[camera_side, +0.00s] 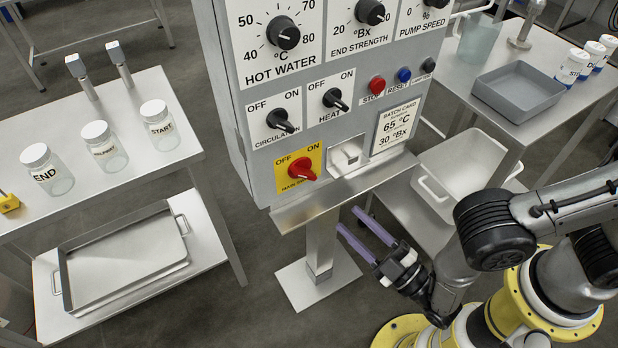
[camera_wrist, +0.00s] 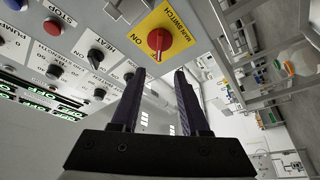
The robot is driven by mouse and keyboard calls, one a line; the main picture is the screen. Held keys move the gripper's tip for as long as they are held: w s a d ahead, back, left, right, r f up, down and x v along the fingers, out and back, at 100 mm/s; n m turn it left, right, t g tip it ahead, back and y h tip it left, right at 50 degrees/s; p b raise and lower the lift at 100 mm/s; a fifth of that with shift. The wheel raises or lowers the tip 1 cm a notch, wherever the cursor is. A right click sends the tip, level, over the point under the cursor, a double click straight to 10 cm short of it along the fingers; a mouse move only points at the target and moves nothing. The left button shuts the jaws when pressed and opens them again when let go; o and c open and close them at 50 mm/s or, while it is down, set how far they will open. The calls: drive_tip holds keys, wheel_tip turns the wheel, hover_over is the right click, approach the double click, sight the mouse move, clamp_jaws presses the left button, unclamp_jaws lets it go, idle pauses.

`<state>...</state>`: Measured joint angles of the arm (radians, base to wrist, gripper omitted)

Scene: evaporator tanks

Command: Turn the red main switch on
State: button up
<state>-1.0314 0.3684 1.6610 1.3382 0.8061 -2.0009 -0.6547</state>
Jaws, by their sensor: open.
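The red main switch (camera_side: 301,169) is a knob on a yellow plate (camera_side: 284,182) at the lower left of the grey control panel, with OFF printed at left and ON at right. Its handle appears slanted from upper left to lower right; which mark it points at is hard to tell. My gripper (camera_side: 349,219) is open and empty, below and right of the switch, apart from it. In the wrist view the red knob (camera_wrist: 159,40) shows beyond and above the gap between the two purple fingers (camera_wrist: 160,75).
A metal ledge (camera_side: 290,216) juts out under the switch, and a white rocker-like part (camera_side: 346,156) sits to its right. Circulation (camera_side: 281,121) and heat (camera_side: 335,99) knobs are above. A side table (camera_side: 105,180) holds jars at left; a grey tray (camera_side: 519,91) stands at right.

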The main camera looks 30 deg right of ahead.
sight(306, 177)
drive_tip(key=x, duration=1.3)
drive_tip(key=shift+r, duration=0.15)
drive_tip(key=shift+c, duration=0.2)
clamp_jaws()
